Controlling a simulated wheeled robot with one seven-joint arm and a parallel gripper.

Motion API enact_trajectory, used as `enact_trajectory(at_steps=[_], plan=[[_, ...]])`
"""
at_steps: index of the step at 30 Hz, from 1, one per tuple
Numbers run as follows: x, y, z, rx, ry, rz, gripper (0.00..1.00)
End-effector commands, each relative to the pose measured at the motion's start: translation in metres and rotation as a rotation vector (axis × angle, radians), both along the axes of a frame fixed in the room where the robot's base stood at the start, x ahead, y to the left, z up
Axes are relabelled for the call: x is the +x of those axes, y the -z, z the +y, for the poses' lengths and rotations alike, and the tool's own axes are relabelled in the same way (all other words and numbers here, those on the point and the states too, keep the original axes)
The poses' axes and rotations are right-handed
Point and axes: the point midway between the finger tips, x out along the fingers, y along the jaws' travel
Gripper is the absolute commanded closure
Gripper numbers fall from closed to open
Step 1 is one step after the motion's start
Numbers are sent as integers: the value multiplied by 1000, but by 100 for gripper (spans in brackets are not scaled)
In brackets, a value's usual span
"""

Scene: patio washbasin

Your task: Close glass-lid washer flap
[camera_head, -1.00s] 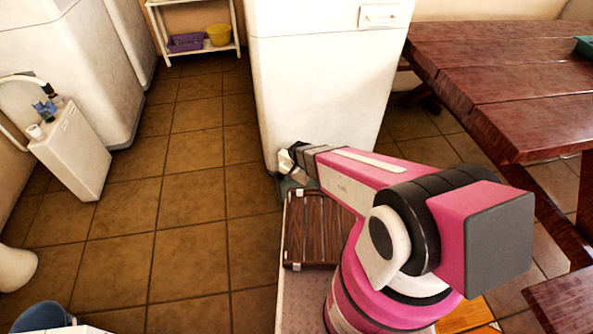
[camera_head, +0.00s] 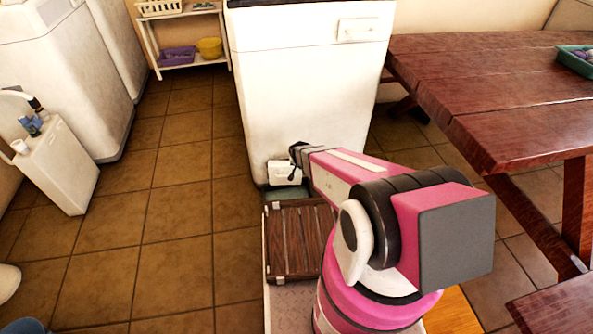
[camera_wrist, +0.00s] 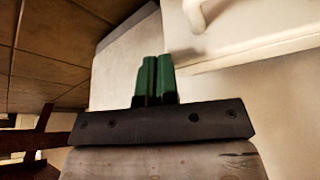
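A white washer (camera_head: 300,90) stands upright in front of me in the head view. A dark strip (camera_head: 310,3) shows along its top at the picture's upper edge. The glass flap cannot be made out, so I cannot tell its angle. A pale handle panel (camera_head: 360,29) is on the washer's upper front right. In the wrist view, my gripper (camera_wrist: 156,76) has two green fingers side by side, almost touching, with nothing seen between them. White surfaces and a pale handle (camera_wrist: 195,14) lie beyond the fingers. Contact cannot be told.
A dark red wooden table (camera_head: 490,90) stands at right, with a green tray (camera_head: 578,60) on it. Other white machines (camera_head: 55,75) and a small white unit (camera_head: 57,165) are at left. A shelf (camera_head: 188,64) is behind. Tiled floor (camera_head: 180,215) is open at left centre.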

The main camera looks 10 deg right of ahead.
Motion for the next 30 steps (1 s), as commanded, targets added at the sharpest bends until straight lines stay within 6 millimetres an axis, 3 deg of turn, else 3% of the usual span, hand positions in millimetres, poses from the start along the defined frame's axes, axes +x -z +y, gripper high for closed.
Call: enact_trajectory(at_steps=[10,30], plan=[[24,0,-11,-1,7,0,100],[27,0,-12,0,6,0,100]])
